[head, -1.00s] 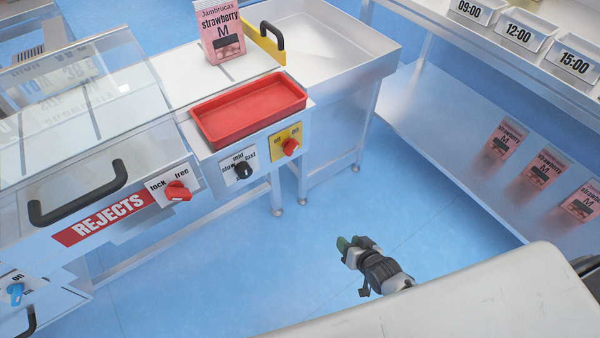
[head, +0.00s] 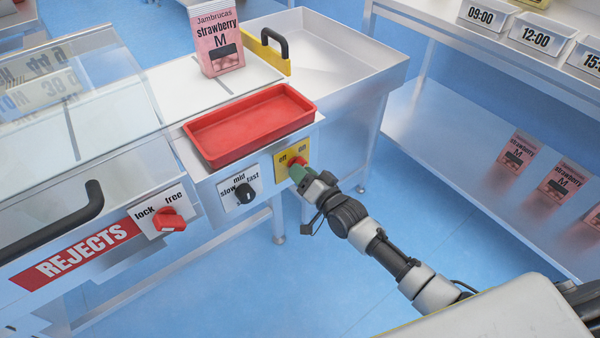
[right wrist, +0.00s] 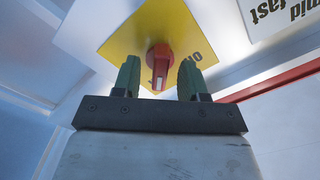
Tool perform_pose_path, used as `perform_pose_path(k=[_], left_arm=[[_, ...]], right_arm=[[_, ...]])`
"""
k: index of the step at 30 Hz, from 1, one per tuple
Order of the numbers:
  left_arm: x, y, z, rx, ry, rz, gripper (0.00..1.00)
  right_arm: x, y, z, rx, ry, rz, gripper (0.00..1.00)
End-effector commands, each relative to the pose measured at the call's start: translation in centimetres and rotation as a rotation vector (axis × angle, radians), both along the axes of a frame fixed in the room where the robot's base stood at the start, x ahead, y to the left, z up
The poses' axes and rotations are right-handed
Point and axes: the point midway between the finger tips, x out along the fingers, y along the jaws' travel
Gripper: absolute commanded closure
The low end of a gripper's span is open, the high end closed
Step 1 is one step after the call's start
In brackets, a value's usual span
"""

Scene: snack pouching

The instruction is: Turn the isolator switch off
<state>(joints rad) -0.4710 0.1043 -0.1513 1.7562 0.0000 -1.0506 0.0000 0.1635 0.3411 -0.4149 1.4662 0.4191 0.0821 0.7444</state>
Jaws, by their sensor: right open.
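The isolator switch is a red knob (head: 299,161) on a yellow plate (head: 284,168) marked off and on, on the machine's front panel. My right gripper (head: 296,173) is at the plate, partly covering the knob in the head view. In the right wrist view the red knob (right wrist: 160,58) sits between the two open green fingers (right wrist: 160,78), with a visible gap on each side. The white mark on the knob points toward the gripper's base in that view. My left gripper is not in view.
A black speed knob (head: 246,194) is left of the switch, and a red lock/free knob (head: 170,218) is further left. A red tray (head: 207,153) sits above the panel. A strawberry pouch (head: 218,45) stands behind it. A shelf with pouches is at the right.

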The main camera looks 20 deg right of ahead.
Motion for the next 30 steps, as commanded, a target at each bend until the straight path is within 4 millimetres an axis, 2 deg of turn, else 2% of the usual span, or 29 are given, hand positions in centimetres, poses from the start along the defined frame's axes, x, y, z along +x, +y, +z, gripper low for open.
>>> perform_pose_path(k=[4,13,21,30], left_arm=[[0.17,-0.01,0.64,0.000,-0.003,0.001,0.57],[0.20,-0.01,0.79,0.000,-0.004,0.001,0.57],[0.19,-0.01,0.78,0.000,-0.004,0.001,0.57],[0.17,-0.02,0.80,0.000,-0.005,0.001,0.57]], right_arm=[[1.03,0.45,0.00,0.000,-0.001,0.001,0.57],[1.17,0.49,-0.01,0.000,0.001,0.001,0.57],[1.16,0.47,-0.01,0.000,0.001,0.001,0.99],[1.16,0.44,0.01,-0.021,-0.006,0.000,1.00]])
